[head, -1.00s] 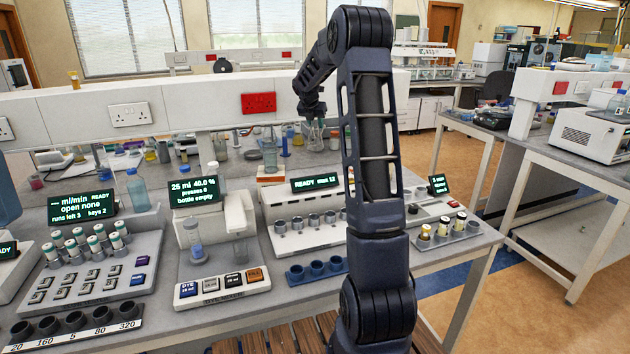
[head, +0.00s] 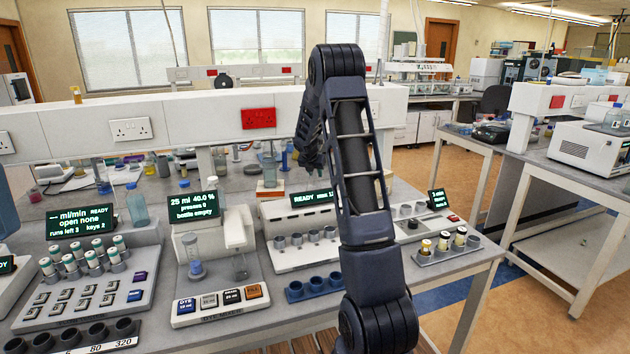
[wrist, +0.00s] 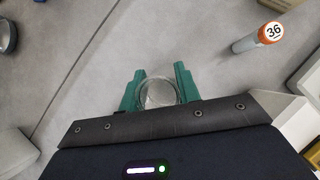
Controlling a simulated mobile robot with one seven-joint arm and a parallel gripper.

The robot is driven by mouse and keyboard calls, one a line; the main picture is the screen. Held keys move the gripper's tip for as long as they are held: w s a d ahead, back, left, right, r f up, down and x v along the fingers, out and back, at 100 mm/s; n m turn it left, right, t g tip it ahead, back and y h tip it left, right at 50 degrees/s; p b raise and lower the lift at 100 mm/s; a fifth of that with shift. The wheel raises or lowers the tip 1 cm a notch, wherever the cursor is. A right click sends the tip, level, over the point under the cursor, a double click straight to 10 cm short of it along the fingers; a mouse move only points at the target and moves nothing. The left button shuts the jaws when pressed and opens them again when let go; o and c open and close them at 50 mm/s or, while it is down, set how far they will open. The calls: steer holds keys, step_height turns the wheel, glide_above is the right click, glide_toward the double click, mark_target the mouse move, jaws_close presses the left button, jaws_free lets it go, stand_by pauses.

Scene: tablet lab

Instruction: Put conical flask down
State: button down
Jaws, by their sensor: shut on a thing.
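The conical flask (wrist: 157,93) shows in the wrist view as a clear glass ring seen from above, with grey bench top under it. My gripper (wrist: 160,86) has its two green fingers closed on either side of the flask's glass. In the head view my wrist hangs over the back part of the bench, behind my forearm. The fingers and the flask are hidden there. I cannot tell whether the flask's base touches the bench.
A vial with an orange-rimmed cap marked 36 (wrist: 250,40) stands right of the flask; bare bench lies between. A dispenser (head: 215,238), a READY unit (head: 300,250) and a blue holder (head: 314,288) stand along the front. A white ledge (head: 190,120) crosses behind.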

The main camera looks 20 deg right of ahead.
mark_target(315, 179)
steer(key=shift+f, duration=1.7)
steer(key=shift+f, duration=0.1)
steer(key=c, duration=1)
jaws_free()
